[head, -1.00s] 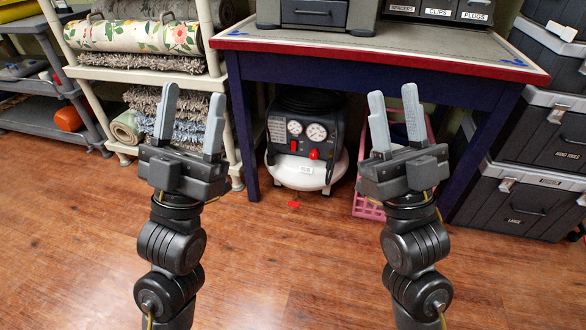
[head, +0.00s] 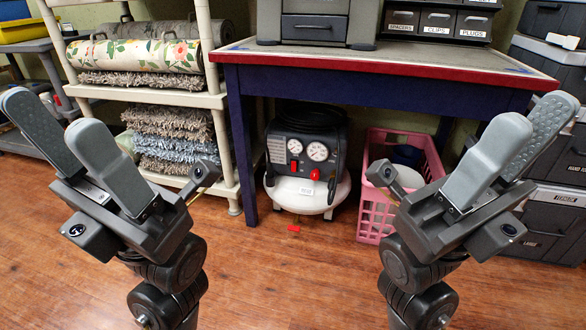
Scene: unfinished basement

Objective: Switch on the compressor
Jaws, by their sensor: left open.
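The compressor (head: 303,165) stands on the floor under the workbench. It has a white tank (head: 303,194), a dark front panel with two round gauges, a red switch (head: 294,165) at the panel's left and a red knob (head: 314,174) at its right. The switch's position is too small to tell. My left gripper (head: 52,128) is raised at the left, open and empty, well short of the compressor. My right gripper (head: 528,128) is raised at the right, with its fingers apart and nothing between them. Neither gripper covers the compressor.
The purple workbench (head: 385,70) with a red edge overhangs the compressor. A pink crate (head: 374,195) stands right of it. A shelf of rolled rugs (head: 150,78) is at the left, and dark toolboxes (head: 555,215) at the right.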

